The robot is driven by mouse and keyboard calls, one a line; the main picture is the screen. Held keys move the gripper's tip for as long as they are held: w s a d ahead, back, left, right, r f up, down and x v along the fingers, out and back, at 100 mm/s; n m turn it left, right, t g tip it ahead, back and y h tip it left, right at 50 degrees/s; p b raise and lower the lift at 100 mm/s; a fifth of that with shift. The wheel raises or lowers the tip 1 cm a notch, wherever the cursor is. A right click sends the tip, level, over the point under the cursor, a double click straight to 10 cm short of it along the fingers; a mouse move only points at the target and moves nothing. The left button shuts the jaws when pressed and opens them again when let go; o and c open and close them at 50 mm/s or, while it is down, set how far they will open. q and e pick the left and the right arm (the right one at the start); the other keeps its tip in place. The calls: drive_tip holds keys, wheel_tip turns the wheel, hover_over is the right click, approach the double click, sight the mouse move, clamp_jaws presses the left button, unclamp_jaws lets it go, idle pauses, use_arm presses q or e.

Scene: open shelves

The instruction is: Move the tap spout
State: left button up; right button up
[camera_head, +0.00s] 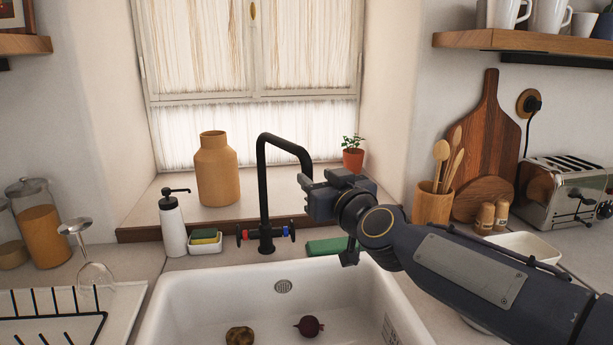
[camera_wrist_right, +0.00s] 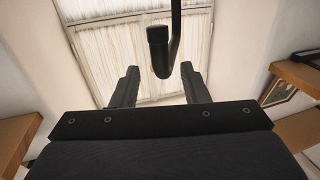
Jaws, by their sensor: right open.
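The black tap (camera_head: 264,190) stands behind the white sink, with red and blue marked handles at its base. Its spout (camera_head: 287,147) bends over at the top and slants down to the right, its end close to my right gripper (camera_head: 308,190). In the right wrist view, the spout (camera_wrist_right: 159,50) hangs ahead, above the gap between the two fingers of my right gripper (camera_wrist_right: 160,82). The fingers are apart with nothing between them. I cannot tell whether they touch the spout. My left gripper is not in view.
The sink (camera_head: 180,300) holds a potato (camera_head: 240,336) and a beet (camera_head: 309,326). A soap bottle (camera_head: 173,224), a sponge holder (camera_head: 205,243) and a green cloth (camera_head: 328,246) flank the tap. A vase (camera_head: 216,170) and a potted plant (camera_head: 353,157) stand on the sill.

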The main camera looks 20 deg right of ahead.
sight(310, 172)
drive_tip(key=w, duration=0.5)
drive_tip(key=shift+w+f, duration=0.1)
drive_tip(key=shift+w, duration=0.2)
clamp_jaws()
